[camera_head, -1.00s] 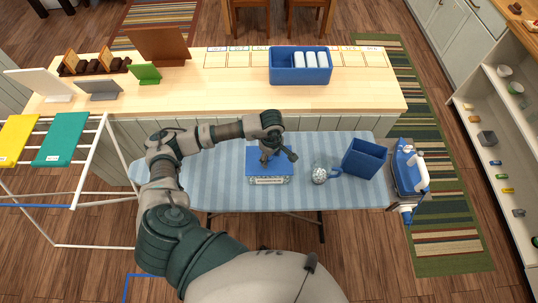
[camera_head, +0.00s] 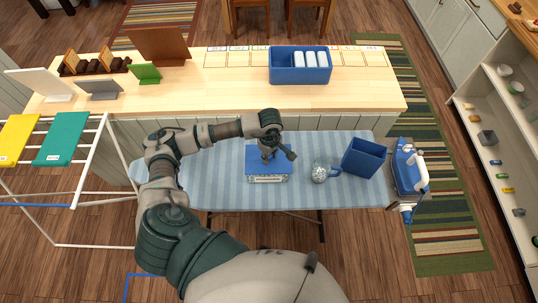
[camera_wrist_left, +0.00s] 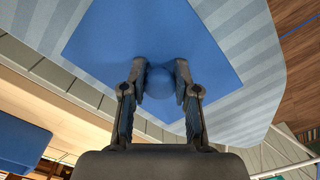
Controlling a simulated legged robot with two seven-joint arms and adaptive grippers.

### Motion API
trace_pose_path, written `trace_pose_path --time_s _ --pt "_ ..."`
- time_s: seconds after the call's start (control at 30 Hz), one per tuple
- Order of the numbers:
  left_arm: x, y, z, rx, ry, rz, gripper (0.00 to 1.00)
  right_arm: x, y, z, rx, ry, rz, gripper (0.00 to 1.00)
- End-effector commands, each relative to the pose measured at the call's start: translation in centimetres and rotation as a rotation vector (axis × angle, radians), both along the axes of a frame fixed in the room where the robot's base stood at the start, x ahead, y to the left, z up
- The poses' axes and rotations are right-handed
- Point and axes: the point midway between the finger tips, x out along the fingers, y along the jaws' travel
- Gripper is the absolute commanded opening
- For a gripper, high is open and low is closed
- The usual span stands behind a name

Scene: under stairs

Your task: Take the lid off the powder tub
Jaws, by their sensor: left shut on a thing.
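The powder tub (camera_head: 268,179) stands on the blue striped ironing board, its pale labelled front showing below the lid. The lid (camera_head: 254,158) is blue and square; it fills much of the left wrist view (camera_wrist_left: 115,40). It has a round blue knob (camera_wrist_left: 160,80) in its middle. My left gripper (camera_head: 270,156) is over the lid, and its two fingers are closed on either side of the knob. I cannot tell whether there is any gap between lid and tub. My right gripper is not in view.
A clear jug (camera_head: 320,172) with a blue handle and a blue open bin (camera_head: 364,158) stand right of the tub. A blue iron (camera_head: 410,170) is at the board's right end. A wooden counter (camera_head: 225,98) lies behind, a drying rack (camera_head: 93,205) at left.

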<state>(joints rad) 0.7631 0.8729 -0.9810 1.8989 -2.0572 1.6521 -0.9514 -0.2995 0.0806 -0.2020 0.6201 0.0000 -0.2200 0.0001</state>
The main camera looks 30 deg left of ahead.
Motion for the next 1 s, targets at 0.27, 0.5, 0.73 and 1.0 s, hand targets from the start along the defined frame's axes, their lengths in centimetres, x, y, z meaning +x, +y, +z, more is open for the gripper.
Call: trace_pose_path --time_s 0.27,0.5,0.73,1.0 --pt "-0.1 0.3 0.9 -0.003 -0.001 0.000 0.00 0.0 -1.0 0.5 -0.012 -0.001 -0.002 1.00" --pt "0.0 0.3 1.8 -0.004 -0.002 0.000 0.00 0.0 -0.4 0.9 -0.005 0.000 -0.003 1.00" --pt "0.0 0.1 2.2 -0.002 -0.001 0.000 0.00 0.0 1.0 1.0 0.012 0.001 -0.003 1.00" --pt "0.0 0.1 2.6 -0.003 -0.002 0.000 0.00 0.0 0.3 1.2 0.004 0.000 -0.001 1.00"
